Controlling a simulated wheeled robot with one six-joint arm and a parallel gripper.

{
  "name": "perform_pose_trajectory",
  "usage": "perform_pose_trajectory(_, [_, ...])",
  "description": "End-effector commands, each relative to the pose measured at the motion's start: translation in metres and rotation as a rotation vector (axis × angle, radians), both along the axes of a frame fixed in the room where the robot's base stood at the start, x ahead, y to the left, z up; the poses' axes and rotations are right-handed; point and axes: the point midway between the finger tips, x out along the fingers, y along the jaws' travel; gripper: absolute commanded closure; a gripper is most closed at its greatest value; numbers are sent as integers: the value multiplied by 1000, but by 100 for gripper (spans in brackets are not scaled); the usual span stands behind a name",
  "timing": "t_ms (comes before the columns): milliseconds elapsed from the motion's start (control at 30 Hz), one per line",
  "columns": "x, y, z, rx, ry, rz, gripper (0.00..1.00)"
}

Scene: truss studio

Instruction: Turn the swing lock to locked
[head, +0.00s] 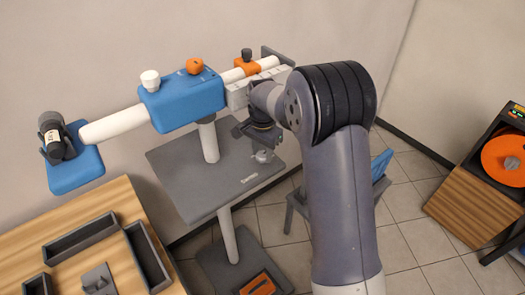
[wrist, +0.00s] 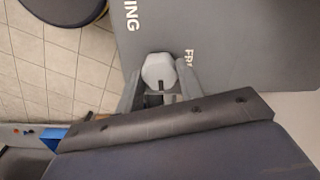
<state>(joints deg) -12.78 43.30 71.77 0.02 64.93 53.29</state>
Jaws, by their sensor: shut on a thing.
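The swing lock looks to be the small light-grey faceted knob (head: 264,157) at the right edge of the dark grey plate (head: 185,175). In the wrist view the knob (wrist: 158,71) sits between the two fingers of my gripper (wrist: 160,88), which is shut on it. In the head view my gripper (head: 262,146) reaches down to the knob from above. White lettering ending in "ING" and part of a word starting "FR" show on the plate (wrist: 230,50) beside the knob. Which way the lock is turned cannot be read, as my gripper covers part of it.
Above the plate is a blue housing (head: 188,100) with a white knob (head: 150,80) and an orange knob (head: 194,66) on a white tube (head: 112,125). A wooden table (head: 90,215) with dark trays stands at lower left. Tiled floor (head: 415,230) is open at right.

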Motion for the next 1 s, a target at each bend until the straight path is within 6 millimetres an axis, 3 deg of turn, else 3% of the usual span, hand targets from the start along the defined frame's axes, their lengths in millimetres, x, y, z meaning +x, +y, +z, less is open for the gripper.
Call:
perform_pose_trajectory(733, [1,0,0,0,-1,-92,87])
perform_pose_trajectory(767, [0,0,0,0,-1,-92,64])
perform_pose_trajectory(1000, [0,0,0,0,-1,-91,44])
